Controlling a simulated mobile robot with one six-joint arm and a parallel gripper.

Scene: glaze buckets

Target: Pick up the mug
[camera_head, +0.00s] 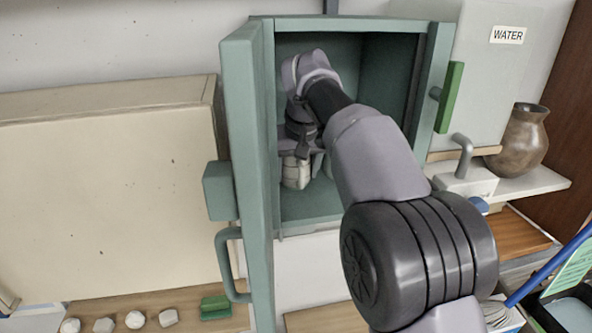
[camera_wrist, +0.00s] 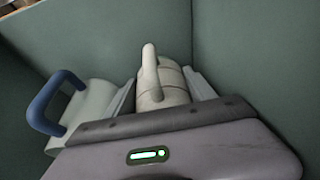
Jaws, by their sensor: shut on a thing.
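A cream mug (camera_wrist: 172,82) with an upright handle stands between my gripper's fingers in the wrist view. In the head view, the mug (camera_head: 296,174) shows as a pale shape low inside the green cabinet. My gripper (camera_wrist: 162,92) is shut on it, one finger on each side. The gripper also shows in the head view (camera_head: 299,160), pointing down inside the cabinet. The mug's lower part is hidden by the gripper body in the wrist view. I cannot tell whether it touches the cabinet floor.
A second pale mug (camera_wrist: 92,108) with a blue handle is just left of my gripper. The green cabinet's walls (camera_wrist: 255,60) are close around. Its open door (camera_head: 250,180) stands left of my arm. A water container (camera_head: 490,75) and brown vase (camera_head: 522,140) are at the right.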

